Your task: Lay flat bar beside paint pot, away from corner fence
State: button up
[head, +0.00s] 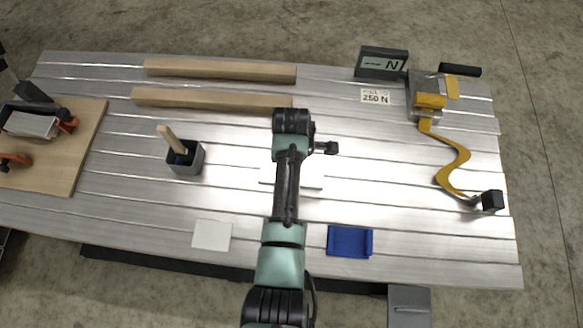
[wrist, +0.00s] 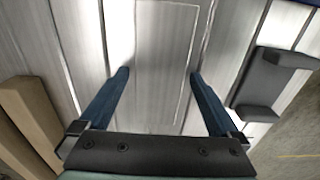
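The paint pot (head: 186,160) is a dark, square cup with a wooden handle leaning out of it, left of my arm in the head view. A pale, flat rectangle, apparently the flat bar (head: 309,190), lies on the slatted table, partly hidden by my arm. In the wrist view a thin rectangular outline (wrist: 165,60) shows between my fingers. My gripper (wrist: 158,75) is open and empty, its two blue fingers apart above the table. My arm hides it in the head view. I cannot clearly identify the corner fence.
Two timber bars (head: 220,70) lie at the back. A wooden board (head: 85,150) with orange clamps is at left. A display (head: 382,63), a yellow strap (head: 455,160) and a black block (head: 492,200) are right. A white card (head: 212,235) and blue tray (head: 349,241) are in front.

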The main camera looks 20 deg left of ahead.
notch_tip(320, 180, up, 12)
jog(key=p, duration=0.4)
jog(key=shift+r, duration=0.15)
jog(key=w+r+m+t+y, duration=0.1)
jog(key=w+r+m+t, duration=0.25)
jog(key=w+r, duration=0.45)
jog(key=w+r+m+t, duration=0.3)
jog(key=w+r+t, duration=0.25)
jog(key=r, duration=0.45)
jog(key=w+d+r+m+t, duration=0.1)
jog(key=d+r+m+t, duration=0.15)
jog(key=r, duration=0.65)
jog(key=w+d+r+m+t, duration=0.1)
jog(key=w+r+m+t, duration=0.15)
jog(key=r, duration=0.55)
jog(key=s+d+r+m+t, duration=0.1)
jog(key=s+r+m+t, duration=0.15)
jog(key=r, duration=0.55)
jog(key=s+d+r+m+t, duration=0.1)
jog(key=s+d+r+t, duration=0.2)
jog(key=r, duration=0.5)
jog(key=s+d+r+m+t+h, duration=0.1)
jog(key=s+r+m+t, duration=0.4)
jog(key=s+r, duration=0.8)
notch_tip(320, 180, up, 3)
jog(key=t, duration=0.3)
jog(key=shift+s+d+f, duration=0.15)
jog(key=shift+s+d, duration=0.2)
jog(key=shift+d, duration=0.05)
